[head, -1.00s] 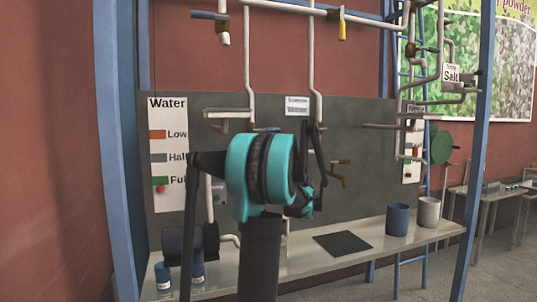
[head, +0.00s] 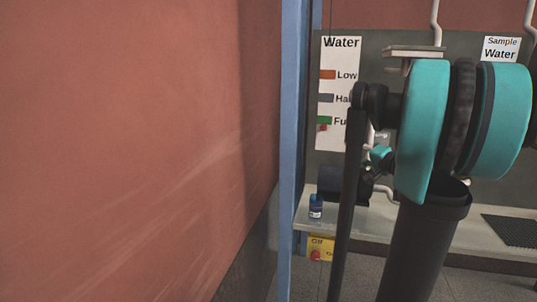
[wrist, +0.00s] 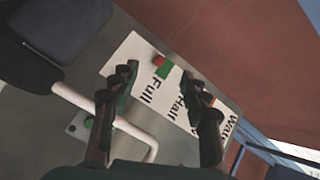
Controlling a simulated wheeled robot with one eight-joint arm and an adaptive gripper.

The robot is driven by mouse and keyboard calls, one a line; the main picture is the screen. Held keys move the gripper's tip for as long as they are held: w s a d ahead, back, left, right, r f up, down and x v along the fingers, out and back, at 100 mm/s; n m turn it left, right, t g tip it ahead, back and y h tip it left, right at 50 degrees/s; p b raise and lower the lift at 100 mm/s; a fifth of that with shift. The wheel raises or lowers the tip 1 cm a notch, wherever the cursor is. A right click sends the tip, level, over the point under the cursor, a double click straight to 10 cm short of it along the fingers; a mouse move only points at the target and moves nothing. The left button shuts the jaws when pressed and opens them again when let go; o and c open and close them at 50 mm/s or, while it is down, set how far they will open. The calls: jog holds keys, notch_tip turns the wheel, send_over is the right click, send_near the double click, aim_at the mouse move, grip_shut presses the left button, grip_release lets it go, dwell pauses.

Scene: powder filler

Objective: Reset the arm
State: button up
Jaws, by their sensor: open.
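My gripper (wrist: 158,112) is open in the wrist view, with its two dark fingers apart and nothing between them. Behind the fingers is the white Water sign (wrist: 135,52) with its Low, Half and Full marks, seen tilted. In the head view my teal and black arm fills the right side, in front of the grey panel. The Water sign (head: 340,60) stands left of my arm in the head view.
A blue post (head: 291,150) stands beside a bare red wall (head: 140,140). The shelf (head: 385,218) holds a small blue bottle (head: 316,206) and a black mat (head: 512,230). A yellow box (head: 321,247) with a red button is below. White pipes (wrist: 105,112) run near my gripper.

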jog(key=s+a+f+n+g, duration=0.2)
jog(key=s+a+f+g, duration=0.1)
jog(key=s+a+f, duration=0.4)
jog(key=s+a+f+n+g, duration=0.2)
jog(key=s+a+f+g, duration=0.25)
jog(key=a+f, duration=0.35)
jog(key=s+d+f+n+g+h, duration=0.1)
jog(key=s+f+n+g+h, duration=0.1)
jog(key=s+f, duration=0.6)
jog(key=s+d+f+n+g+h, duration=0.2)
jog(key=s+f+h, duration=0.3)
jog(key=s, duration=0.5)
jog(key=shift+d+f, duration=0.25)
jog(key=shift+f, duration=1.15)
